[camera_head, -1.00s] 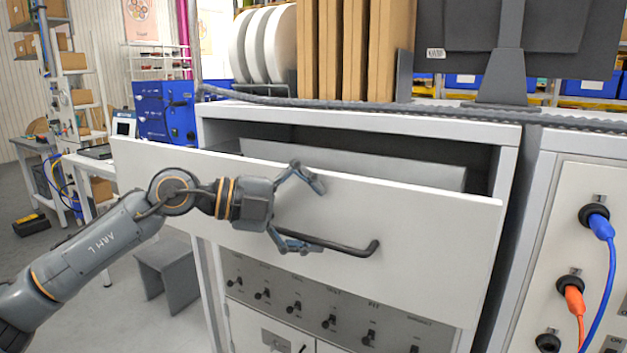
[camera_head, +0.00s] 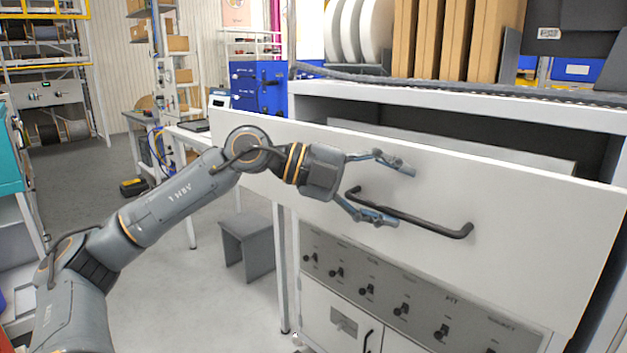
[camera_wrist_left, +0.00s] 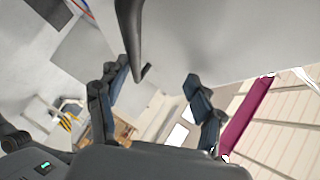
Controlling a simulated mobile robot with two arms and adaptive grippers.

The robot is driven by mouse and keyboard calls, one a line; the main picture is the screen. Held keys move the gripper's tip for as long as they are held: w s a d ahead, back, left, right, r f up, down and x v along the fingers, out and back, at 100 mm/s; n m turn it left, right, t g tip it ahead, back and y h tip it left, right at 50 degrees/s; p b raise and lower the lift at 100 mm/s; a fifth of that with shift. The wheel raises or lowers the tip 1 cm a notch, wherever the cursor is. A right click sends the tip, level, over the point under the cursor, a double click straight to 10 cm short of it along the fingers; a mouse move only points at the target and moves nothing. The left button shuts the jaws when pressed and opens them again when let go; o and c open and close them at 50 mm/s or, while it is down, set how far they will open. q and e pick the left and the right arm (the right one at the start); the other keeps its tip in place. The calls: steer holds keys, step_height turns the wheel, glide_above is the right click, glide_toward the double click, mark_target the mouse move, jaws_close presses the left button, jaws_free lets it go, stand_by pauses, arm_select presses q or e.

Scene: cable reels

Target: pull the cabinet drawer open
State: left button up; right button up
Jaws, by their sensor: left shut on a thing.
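The white cabinet drawer (camera_head: 545,245) stands partly open in the head view. Its front is out from the cabinet (camera_head: 440,100), and a dark gap shows behind its top edge. The black bar handle (camera_head: 430,223) runs across the front. My left gripper (camera_head: 402,193) is at the handle's left part, one finger above and one below. In the left wrist view the handle (camera_wrist_left: 130,35) reaches between the spread fingers of the gripper (camera_wrist_left: 163,85), close to the left finger. My right gripper is not in view.
Black knobs (camera_head: 401,309) line the panel below the drawer. Brown boards (camera_head: 440,40) and white reels (camera_head: 365,30) stand on the cabinet top. A grey stool (camera_head: 247,245) stands left of the cabinet. The floor (camera_head: 190,290) at left is largely clear.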

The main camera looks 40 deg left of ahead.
mark_target(373, 176)
arm_select(q)
steer(key=shift+s+a+r+t+b, duration=0.2)
steer(key=shift+s+a+r+b, duration=0.15)
steer(key=shift+a+r+b, duration=0.25)
steer(key=shift+s+a+r+t+b, duration=0.2)
steer(key=shift+s+a+r+b, duration=0.15)
steer(key=shift+a+r, duration=0.3)
steer(key=shift+c, duration=0.4)
steer(key=s+a+b, duration=0.1)
steer(key=s+a, duration=0.1)
steer(key=shift+s, duration=0.4)
steer(key=shift+c, duration=0.3)
steer(key=s+a+b, duration=0.4)
steer(key=a+b, duration=0.1)
steer(key=shift+s+r, duration=0.3)
steer(key=shift+r, duration=0.15)
